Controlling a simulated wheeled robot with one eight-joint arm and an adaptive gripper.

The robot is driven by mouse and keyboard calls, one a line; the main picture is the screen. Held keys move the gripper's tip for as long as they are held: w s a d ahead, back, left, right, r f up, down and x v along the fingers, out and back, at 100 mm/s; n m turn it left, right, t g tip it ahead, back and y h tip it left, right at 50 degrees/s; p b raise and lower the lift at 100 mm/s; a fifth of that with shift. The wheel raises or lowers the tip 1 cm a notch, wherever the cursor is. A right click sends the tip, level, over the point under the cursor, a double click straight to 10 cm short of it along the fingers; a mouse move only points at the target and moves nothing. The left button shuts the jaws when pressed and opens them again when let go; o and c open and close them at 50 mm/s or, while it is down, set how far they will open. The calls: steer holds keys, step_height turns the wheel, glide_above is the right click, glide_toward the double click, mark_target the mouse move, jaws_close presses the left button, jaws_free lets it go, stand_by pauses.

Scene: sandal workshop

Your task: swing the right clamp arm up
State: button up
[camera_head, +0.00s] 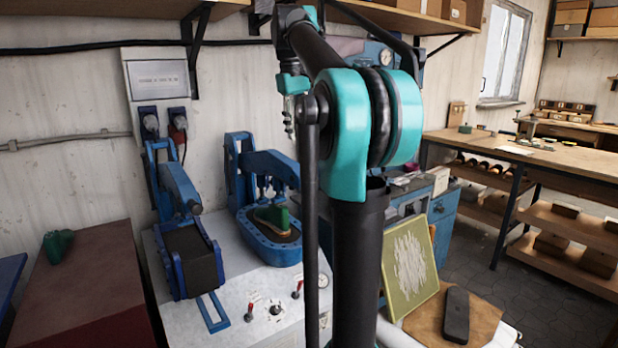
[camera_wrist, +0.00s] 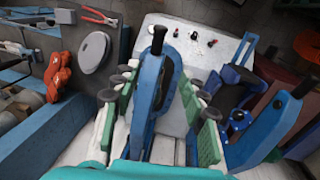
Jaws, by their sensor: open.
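The right clamp arm (camera_head: 268,163) is a blue lever on the press. It reaches out roughly level above a green last on a sole (camera_head: 272,218), in the blue oval tray (camera_head: 262,244). My arm hides its front end in the head view. In the wrist view the blue clamp arm (camera_wrist: 152,92), with a black handle (camera_wrist: 158,42), lies between the green-padded fingers of my gripper (camera_wrist: 160,118). The fingers are open, one on each side, with gaps visible. Contact lower down cannot be told.
The left clamp arm (camera_head: 177,184) slopes down over a dark block (camera_head: 190,258) in a blue frame. The pale press top (camera_head: 255,300) carries small levers and a gauge. A yellow-framed board (camera_head: 410,268) leans at the right. A red-brown cabinet (camera_head: 80,295) stands left.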

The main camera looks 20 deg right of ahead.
steer(key=d+f, duration=0.1)
steer(key=f, duration=0.4)
steer(key=d+f, duration=0.1)
steer(key=f, duration=0.4)
steer(key=d+f, duration=0.1)
steer(key=f, duration=0.4)
steer(key=shift+w+f, duration=0.2)
steer(key=shift+w, duration=0.1)
steer(key=shift+c, duration=0.6)
jaws_close()
